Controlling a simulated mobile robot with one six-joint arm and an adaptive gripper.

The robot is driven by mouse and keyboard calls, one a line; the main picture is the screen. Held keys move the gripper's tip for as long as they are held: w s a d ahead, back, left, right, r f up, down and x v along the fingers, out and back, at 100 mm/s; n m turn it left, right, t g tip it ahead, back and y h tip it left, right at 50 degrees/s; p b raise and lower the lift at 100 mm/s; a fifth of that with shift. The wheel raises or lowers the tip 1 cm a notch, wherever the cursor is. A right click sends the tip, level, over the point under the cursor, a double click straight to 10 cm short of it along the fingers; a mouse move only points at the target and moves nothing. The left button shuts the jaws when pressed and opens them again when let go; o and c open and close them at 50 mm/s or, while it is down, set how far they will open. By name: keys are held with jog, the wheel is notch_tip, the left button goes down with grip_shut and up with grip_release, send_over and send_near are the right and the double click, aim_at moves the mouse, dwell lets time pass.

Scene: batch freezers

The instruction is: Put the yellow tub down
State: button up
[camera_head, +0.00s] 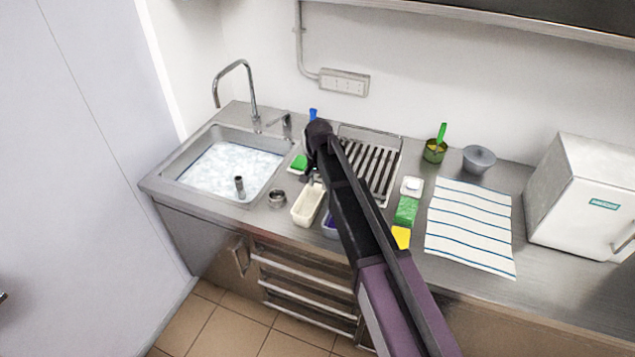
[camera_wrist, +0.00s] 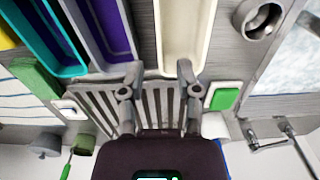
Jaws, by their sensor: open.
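A pale yellow, cream-coloured tub (camera_head: 308,205) stands upright on the counter, between the sink and my arm. It shows empty in the wrist view (camera_wrist: 185,32), at the top centre. My gripper (camera_wrist: 160,78) is open with nothing between its fingers. Its right fingertip overlaps the tub's near end in the picture; I cannot tell whether they touch. In the head view my gripper is mostly hidden behind my arm, near the drying rack (camera_head: 391,183). A purple tub (camera_wrist: 110,28) and a teal tub (camera_wrist: 50,38) stand beside the cream one.
The sink (camera_head: 180,182) with foamy water is at the left, a metal ring-shaped pot (camera_head: 277,198) beside it. A green sponge on a white dish (camera_head: 299,163) lies near the rack. A green block (camera_head: 406,211), yellow block (camera_head: 401,237) and striped cloth (camera_head: 470,228) lie right of my arm.

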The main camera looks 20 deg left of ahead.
dwell(0.8)
jog(key=s+d, duration=0.5)
jog(key=d, duration=0.8)
jog(key=s+d, duration=0.6)
jog(key=d, duration=0.7)
jog(key=s+d, duration=0.5)
jog(key=d, duration=0.9)
jog(key=shift+s+n, duration=0.3)
jog(key=shift+n, duration=0.1)
jog(key=shift+f+b, duration=0.75)
jog(key=shift+o, duration=0.9)
jog(key=shift+s, duration=0.2)
